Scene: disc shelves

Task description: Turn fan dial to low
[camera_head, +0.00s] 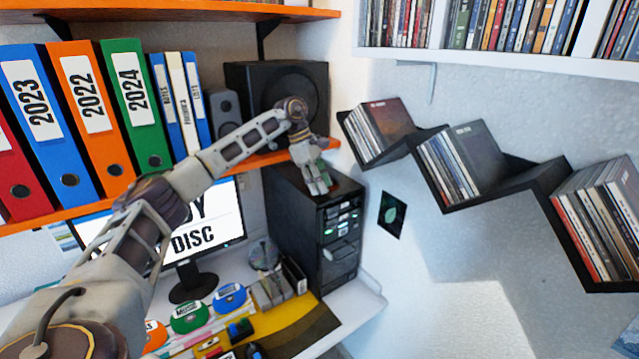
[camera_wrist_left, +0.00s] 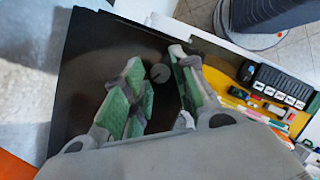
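A round grey dial (camera_wrist_left: 160,73) with a dark pointer line sits on the dark top of the black computer tower (camera_head: 299,230). No low marking can be read beside it. My left gripper (camera_head: 320,183) is over the tower's top in the head view, where it hides the dial. In the left wrist view my left gripper (camera_wrist_left: 158,82) has its green-padded fingers apart, one on each side of the dial. Nothing is held between them. I cannot tell how high the fingertips are above the dial. My right gripper is not in view.
A black speaker (camera_head: 277,90) stands on the orange shelf behind my left arm, beside several binders (camera_head: 84,90). A monitor (camera_head: 205,220) is left of the tower. Black disc shelves (camera_head: 500,190) hang on the right wall. Small items crowd the desk in front.

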